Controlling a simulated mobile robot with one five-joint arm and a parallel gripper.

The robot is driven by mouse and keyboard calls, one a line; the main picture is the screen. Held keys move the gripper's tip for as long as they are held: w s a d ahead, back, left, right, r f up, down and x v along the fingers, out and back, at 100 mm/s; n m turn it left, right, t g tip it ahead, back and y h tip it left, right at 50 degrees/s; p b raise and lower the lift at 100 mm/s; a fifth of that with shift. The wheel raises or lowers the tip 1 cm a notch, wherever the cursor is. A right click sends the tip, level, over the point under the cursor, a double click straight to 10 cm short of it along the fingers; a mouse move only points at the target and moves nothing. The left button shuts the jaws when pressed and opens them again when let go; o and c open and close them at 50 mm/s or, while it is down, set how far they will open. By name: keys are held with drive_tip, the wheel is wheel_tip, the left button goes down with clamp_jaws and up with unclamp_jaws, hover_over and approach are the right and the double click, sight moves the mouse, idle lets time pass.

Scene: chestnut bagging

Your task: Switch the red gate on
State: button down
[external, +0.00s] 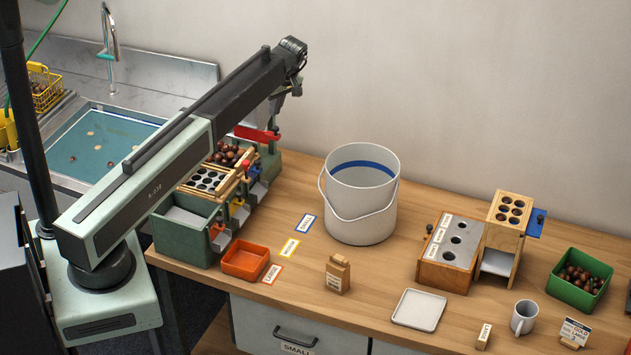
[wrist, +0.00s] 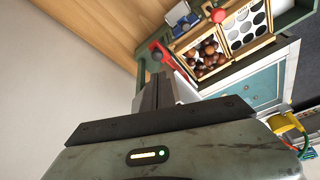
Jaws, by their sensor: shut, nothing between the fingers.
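A green sorting machine (external: 187,243) stands at the left end of the counter. A flat red lever (external: 258,133) sticks out at its far end, beside the chestnut tray. In the wrist view the red lever (wrist: 172,60) runs slantwise along the tray's edge, and a separate red knob (wrist: 218,15) sits near a chute. I cannot tell which red part is the gate. My gripper (external: 272,124) hangs from the arm at the machine's far end, close to the red lever. Its fingers (wrist: 156,76) are shut and empty, just short of the lever in the picture; contact cannot be told.
Chestnuts (external: 230,153) lie in the machine's tray. An orange tray (external: 245,260) stands below the chutes. A white bucket (external: 362,215) stands to the right, with label cards between. A sink (external: 110,140) is at the left. The wall is close behind my gripper.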

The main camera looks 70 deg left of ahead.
sight(273, 132)
drive_tip(key=b+x, duration=0.3)
drive_tip(key=x, duration=0.2)
drive_tip(key=shift+f, duration=0.15)
drive_tip(key=shift+w, duration=0.1)
drive_tip(key=shift+w+d, duration=1.05)
drive_tip(key=shift+d, duration=0.1)
